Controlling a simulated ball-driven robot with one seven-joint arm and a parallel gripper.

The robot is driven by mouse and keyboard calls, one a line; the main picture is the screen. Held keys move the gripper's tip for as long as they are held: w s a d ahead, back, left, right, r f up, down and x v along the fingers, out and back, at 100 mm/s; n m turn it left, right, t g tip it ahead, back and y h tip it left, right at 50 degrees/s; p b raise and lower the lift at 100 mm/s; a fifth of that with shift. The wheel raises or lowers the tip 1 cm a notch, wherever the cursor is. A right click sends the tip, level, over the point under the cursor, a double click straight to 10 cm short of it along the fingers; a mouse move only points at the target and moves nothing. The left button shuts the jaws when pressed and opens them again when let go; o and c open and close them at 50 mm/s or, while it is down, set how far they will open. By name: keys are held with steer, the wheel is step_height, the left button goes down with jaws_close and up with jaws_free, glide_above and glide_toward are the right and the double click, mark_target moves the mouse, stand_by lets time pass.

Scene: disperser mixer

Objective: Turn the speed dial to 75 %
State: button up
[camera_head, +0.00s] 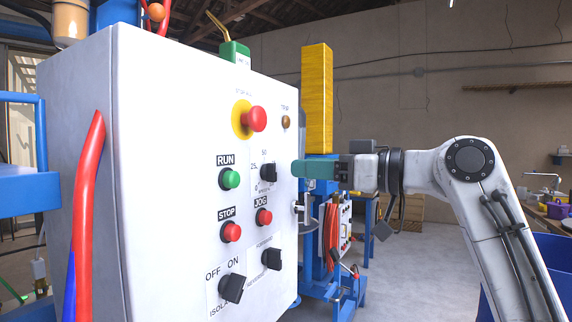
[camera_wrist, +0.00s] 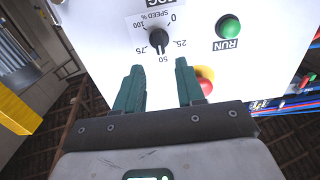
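The speed dial (camera_head: 268,173) is a black knob on the white control panel, with a percent scale around it. It also shows in the wrist view (camera_wrist: 157,40), upside down, with marks from 0 to 100. Its pointer seems to face near the 50 mark, but it is small. My gripper (camera_head: 294,169) has green fingers and is just right of the dial in the head view. In the wrist view its fingers (camera_wrist: 159,66) are apart with nothing between them, and the dial lies beyond the tips, not visibly touched.
The green RUN button (camera_head: 229,179), red JOG button (camera_head: 264,217), red STOP button (camera_head: 231,232) and red emergency stop (camera_head: 254,119) stick out near the dial. Two black switches (camera_head: 232,288) (camera_head: 272,259) are lower. A yellow column (camera_head: 317,95) stands behind.

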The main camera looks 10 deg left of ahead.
mark_target(276, 165)
steer(key=x, duration=0.5)
steer(key=shift+w+a+p, duration=0.1)
steer(key=shift+a+p, duration=0.25)
jaws_close()
